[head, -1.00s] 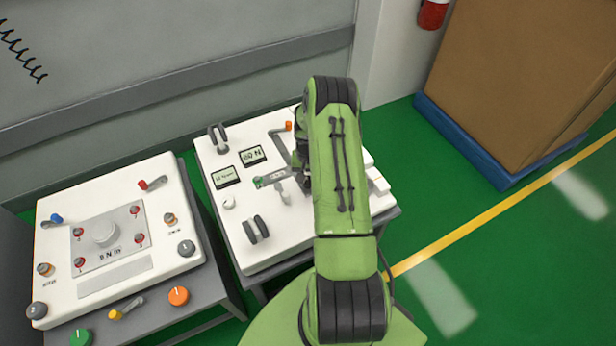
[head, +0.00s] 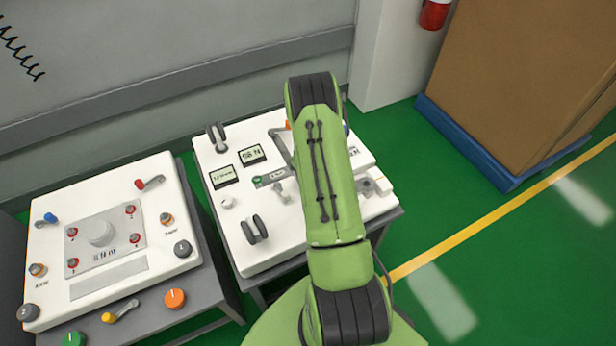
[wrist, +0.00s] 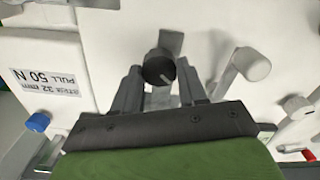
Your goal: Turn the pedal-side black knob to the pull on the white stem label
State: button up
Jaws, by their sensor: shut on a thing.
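The black knob (wrist: 159,67) is between the two fingers of my gripper (wrist: 161,78) in the wrist view. A pale mark shows on its lower right face. My gripper is shut on it. In the head view my arm hides the gripper and this knob. The white label (wrist: 48,88) shows upside down at the left of the wrist view and reads about 32 mm and PULL 50 N. Two small displays (head: 252,154) (head: 224,176) sit on the right cart's white top (head: 215,237); their digits are too small to read surely.
A white round-ended lever (wrist: 252,64) stands right of the gripper in the wrist view, and a blue knob (wrist: 38,121) lower left. A second cart (head: 60,190) with several knobs stands left.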

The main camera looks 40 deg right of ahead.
jog(key=shift+n, duration=0.6)
jog(key=o, duration=1.1)
jog(key=shift+c, duration=0.2)
notch_tip(320, 180, up, 16)
jog(key=p, duration=0.4)
jog(key=shift+f, duration=0.1)
